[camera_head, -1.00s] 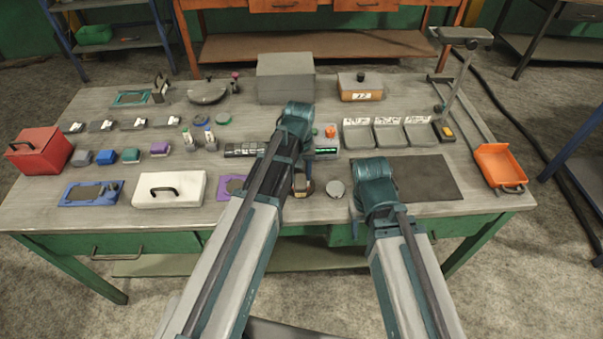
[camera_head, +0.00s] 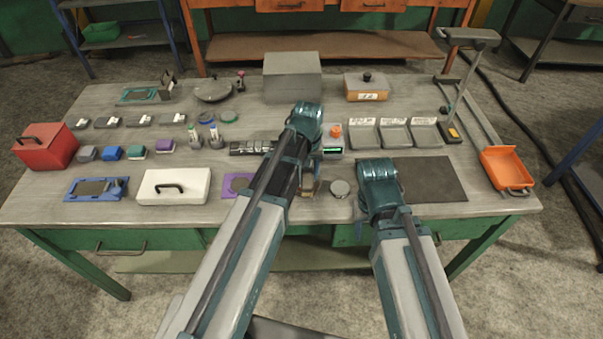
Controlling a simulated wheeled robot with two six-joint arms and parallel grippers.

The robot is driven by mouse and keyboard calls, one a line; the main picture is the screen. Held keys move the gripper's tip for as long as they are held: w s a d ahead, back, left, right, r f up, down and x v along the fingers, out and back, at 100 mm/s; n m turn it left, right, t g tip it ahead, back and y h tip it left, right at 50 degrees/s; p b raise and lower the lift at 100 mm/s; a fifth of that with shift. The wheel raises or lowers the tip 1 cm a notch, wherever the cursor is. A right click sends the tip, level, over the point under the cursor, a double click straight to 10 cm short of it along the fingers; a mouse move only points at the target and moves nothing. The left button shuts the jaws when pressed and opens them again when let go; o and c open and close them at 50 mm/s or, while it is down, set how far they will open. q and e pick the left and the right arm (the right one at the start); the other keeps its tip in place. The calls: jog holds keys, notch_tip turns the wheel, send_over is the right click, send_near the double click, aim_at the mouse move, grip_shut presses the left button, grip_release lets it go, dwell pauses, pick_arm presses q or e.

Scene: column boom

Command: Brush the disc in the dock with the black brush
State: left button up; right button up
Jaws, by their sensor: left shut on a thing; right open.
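My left arm reaches over the front middle of the bench. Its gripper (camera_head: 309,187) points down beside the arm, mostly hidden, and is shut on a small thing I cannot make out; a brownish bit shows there. A round grey disc (camera_head: 340,188) lies just to its right. A purple plate (camera_head: 234,187) is partly hidden behind the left arm, so I cannot tell what sits in it. My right gripper (camera_head: 376,208) is mostly hidden under its teal wrist, open, left of the dark mat. I cannot pick out the black brush or tell which holder is the dock.
A white case (camera_head: 172,187) and a blue tray (camera_head: 97,189) lie front left. Several small coloured blocks and a red box (camera_head: 46,148) are behind them. Grey bins (camera_head: 395,134), a dark mat (camera_head: 432,180) and an orange scoop (camera_head: 506,168) are at right. A grey block (camera_head: 291,77) stands at the back.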

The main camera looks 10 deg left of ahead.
pick_arm(q)
jog(key=shift+s+a, duration=0.2)
jog(key=shift+a, duration=0.55)
jog(key=shift+s+a, duration=0.2)
jog(key=shift+a, duration=0.5)
jog(key=shift+d, duration=0.1)
jog(key=shift+w+d, duration=0.2)
jog(key=shift+d, duration=0.5)
jog(key=shift+w+d, duration=0.2)
jog(key=shift+d, duration=0.5)
jog(key=shift+a, duration=0.1)
jog(key=shift+s+a, duration=0.2)
jog(key=shift+a, duration=0.5)
jog(key=shift+s+a, duration=0.2)
jog(key=shift+a, duration=0.5)
